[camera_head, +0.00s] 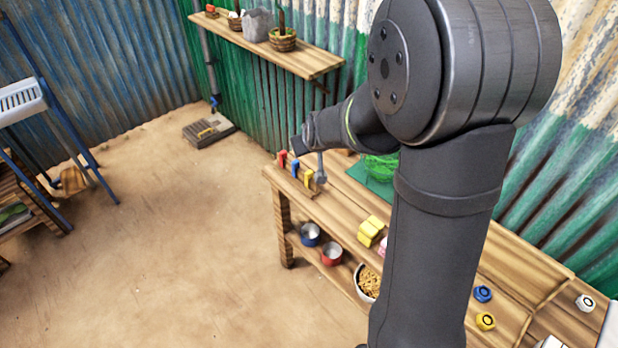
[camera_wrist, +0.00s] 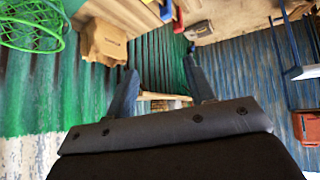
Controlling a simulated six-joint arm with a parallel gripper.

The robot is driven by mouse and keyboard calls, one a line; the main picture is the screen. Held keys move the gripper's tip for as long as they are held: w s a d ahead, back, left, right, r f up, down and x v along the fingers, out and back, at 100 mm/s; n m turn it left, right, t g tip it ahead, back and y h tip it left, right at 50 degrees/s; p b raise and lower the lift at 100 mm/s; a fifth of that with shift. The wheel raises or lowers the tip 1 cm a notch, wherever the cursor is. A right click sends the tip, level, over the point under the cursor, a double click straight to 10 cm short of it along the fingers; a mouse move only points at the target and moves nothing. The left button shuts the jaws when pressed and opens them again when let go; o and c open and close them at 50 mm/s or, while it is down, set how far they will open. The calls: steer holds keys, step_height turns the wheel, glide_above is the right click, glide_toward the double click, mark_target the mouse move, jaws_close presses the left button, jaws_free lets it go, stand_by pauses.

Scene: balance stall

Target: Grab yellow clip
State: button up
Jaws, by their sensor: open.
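The yellow clip (camera_head: 307,178) is on a wooden block at the far left end of the bench, in a row with a blue clip (camera_head: 295,168) and a red clip (camera_head: 282,158). My gripper (camera_wrist: 160,66) is open and empty, its two dark fingers apart in the wrist view. In the head view its end is close to the clips, partly hidden by my arm. In the wrist view the yellow clip (camera_wrist: 148,2) is cut by the top edge, beside the blue clip (camera_wrist: 166,11) and red clip (camera_wrist: 178,21), beyond the fingertips.
A green wire basket (camera_wrist: 32,24) and a brown box (camera_wrist: 103,42) are near the clips. A shelf (camera_head: 300,60) hangs on the wall behind. Blue and red bowls (camera_head: 331,254) stand on the lower shelf.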

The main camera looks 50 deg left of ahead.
mark_target(309, 171)
steer(key=w+a+r+n+g+h, duration=0.3)
steer(key=w+a+n+g+h, duration=0.15)
steer(key=a+h, duration=0.2)
steer(key=shift+m+t+h, duration=0.25)
steer(key=shift+h, duration=0.1)
steer(key=f, duration=1.5)
steer(key=d+f, duration=0.1)
steer(key=f, duration=0.6)
steer(key=shift+w+f, duration=0.25)
steer(key=shift+f, duration=0.15)
steer(key=c, duration=1)
steer(key=shift+c, duration=0.2)
steer(key=shift+r, duration=0.1)
